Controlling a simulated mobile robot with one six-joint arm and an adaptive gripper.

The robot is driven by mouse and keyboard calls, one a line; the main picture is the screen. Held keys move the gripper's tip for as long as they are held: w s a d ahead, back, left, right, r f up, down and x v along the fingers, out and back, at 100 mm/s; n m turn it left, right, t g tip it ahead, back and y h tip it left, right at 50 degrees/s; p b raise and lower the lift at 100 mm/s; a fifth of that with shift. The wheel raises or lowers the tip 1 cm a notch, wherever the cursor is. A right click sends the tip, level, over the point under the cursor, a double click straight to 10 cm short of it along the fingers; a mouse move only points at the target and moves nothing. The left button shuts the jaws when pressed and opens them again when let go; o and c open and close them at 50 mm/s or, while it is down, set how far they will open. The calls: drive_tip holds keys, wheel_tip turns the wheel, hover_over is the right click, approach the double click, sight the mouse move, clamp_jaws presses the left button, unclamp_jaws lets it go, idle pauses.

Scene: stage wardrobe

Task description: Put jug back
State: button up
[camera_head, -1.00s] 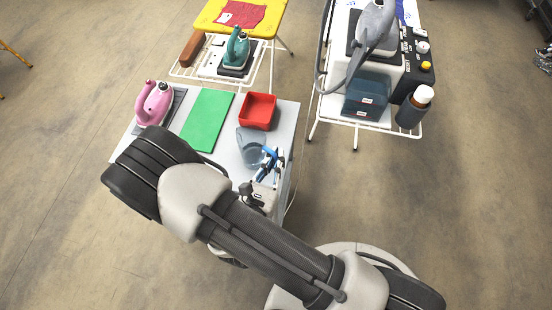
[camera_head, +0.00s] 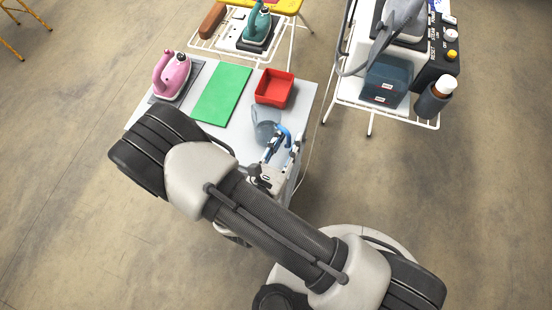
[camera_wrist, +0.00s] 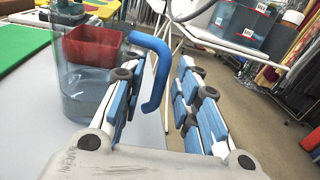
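The jug is see-through blue-grey with a blue handle. It stands upright on the white table (camera_head: 147,119), near its right edge, in the head view (camera_head: 264,129). In the wrist view the jug (camera_wrist: 88,88) is at the left, outside the left finger. Its blue handle (camera_wrist: 155,82) shows in the gap between the two fingers of my gripper (camera_wrist: 160,100). The gripper is open, its fingers apart; I cannot tell whether either touches the jug. In the head view my gripper (camera_head: 277,153) is just in front of the jug.
A red bin (camera_head: 274,88) stands behind the jug. A green mat (camera_head: 222,94) and a pink iron (camera_head: 172,76) lie to the left. A rack at the right holds a dark blue tank (camera_head: 386,80) and a bottle (camera_head: 436,98). A teal iron (camera_head: 258,24) is behind.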

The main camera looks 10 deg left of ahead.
drive_tip(key=p+v, duration=0.2)
drive_tip(key=v, duration=0.8)
drive_tip(key=shift+s, duration=0.35)
drive_tip(key=shift+a, duration=0.1)
drive_tip(key=w+d+r+m+g+h, duration=0.2)
drive_tip(key=d+r+m+g+h, duration=0.5)
drive_tip(key=d+r+m+g, duration=1)
drive_tip(key=s+d+r+m+t+y, duration=0.1)
drive_tip(key=d+r+m+t+y, duration=0.1)
drive_tip(key=r+m+y, duration=0.3)
drive_tip(key=s+d+r+m+t+y, duration=0.2)
drive_tip(key=r+m+y, duration=0.3)
drive_tip(key=m, duration=0.7)
drive_tip(key=shift+s+d+r+y, duration=0.3)
drive_tip(key=shift+d+r+y, duration=0.1)
drive_tip(key=shift+d, duration=0.2)
